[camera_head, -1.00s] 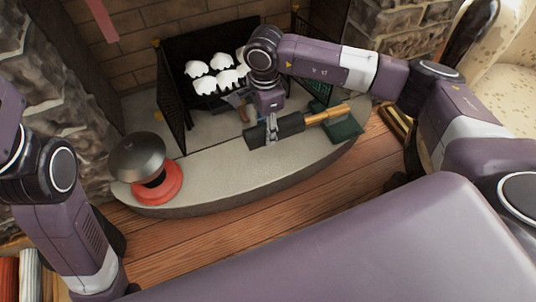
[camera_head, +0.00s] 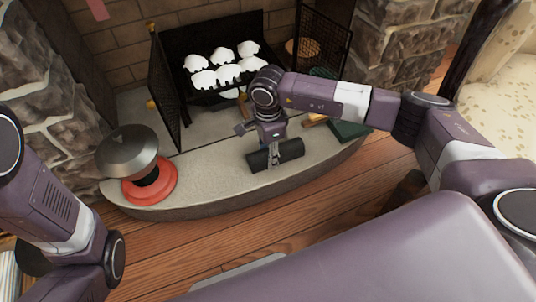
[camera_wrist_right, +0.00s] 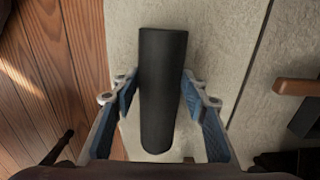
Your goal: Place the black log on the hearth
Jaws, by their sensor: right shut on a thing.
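The black log (camera_head: 262,160) is a short dark cylinder at the front of the pale stone hearth (camera_head: 215,172). My right gripper (camera_head: 275,155) is shut on it from above. In the right wrist view the log (camera_wrist_right: 161,85) stands between the two blue-padded fingers (camera_wrist_right: 160,90), with the pale hearth surface behind it. I cannot tell whether the log touches the stone. My left arm comes in from the left, but its gripper is out of the picture.
A dark metal lid-like object (camera_head: 128,150) over a red round base (camera_head: 150,185) stands at the hearth's left end. A green box (camera_head: 350,130) lies at the right. The fireplace grate with white lumps (camera_head: 228,73) and mesh screens (camera_head: 325,42) stand behind. Bare hearth lies left of the log.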

